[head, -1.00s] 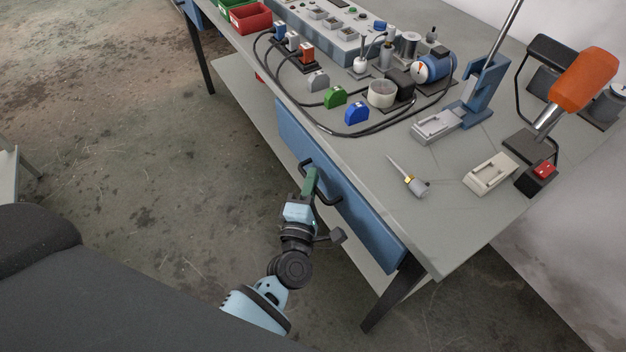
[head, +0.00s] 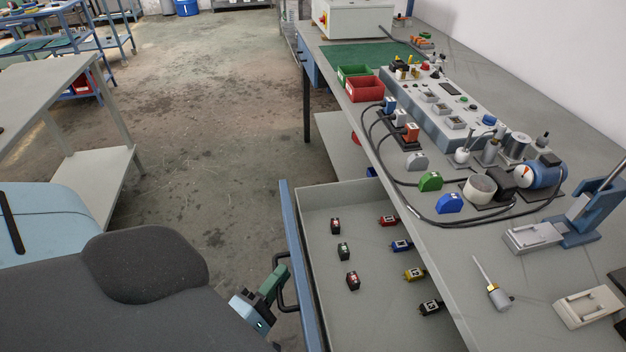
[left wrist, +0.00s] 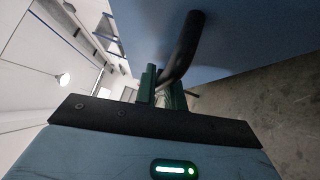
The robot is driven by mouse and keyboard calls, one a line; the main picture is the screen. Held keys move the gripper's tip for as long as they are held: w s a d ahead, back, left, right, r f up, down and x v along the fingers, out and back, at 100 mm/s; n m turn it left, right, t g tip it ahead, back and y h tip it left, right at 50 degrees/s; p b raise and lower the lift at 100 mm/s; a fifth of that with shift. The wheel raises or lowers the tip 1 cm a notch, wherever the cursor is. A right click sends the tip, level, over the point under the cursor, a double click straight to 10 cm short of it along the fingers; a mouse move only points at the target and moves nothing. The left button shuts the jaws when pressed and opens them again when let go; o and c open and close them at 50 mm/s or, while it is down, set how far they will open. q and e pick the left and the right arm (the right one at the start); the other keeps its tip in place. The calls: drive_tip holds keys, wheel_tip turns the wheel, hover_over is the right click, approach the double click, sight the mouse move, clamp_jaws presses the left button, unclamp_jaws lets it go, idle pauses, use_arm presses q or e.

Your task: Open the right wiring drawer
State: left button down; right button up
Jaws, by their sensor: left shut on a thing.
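The wiring drawer (head: 372,192) under the bench is pulled well out, with its blue front (head: 297,235) standing away from the bench edge. Several small red, black, blue and yellow parts lie spread inside it. My left gripper (head: 277,283) is at the black drawer handle (head: 285,297) on the outer side of the front. In the left wrist view its green fingers (left wrist: 162,88) are shut around the black handle bar (left wrist: 181,50), with the blue drawer front beyond. My right gripper is not in view.
Red (head: 366,88) and green bins stand farther back. Open floor (head: 215,110) lies left of the drawer. A grey table (head: 50,95) stands at far left.

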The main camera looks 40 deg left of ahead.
use_arm(q)
drive_tip(key=shift+s+a, duration=0.85)
drive_tip(key=shift+s, duration=0.25)
drive_tip(key=shift+s+a, duration=0.85)
drive_tip(key=shift+s, duration=0.25)
drive_tip(key=c, duration=1.8)
unclamp_jaws()
drive_tip(key=shift+o, duration=0.2)
drive_tip(key=shift+s, duration=0.1)
drive_tip(key=s+d+f+b, duration=0.1)
drive_tip(key=s, duration=0.6)
drive_tip(key=shift+s, duration=0.25)
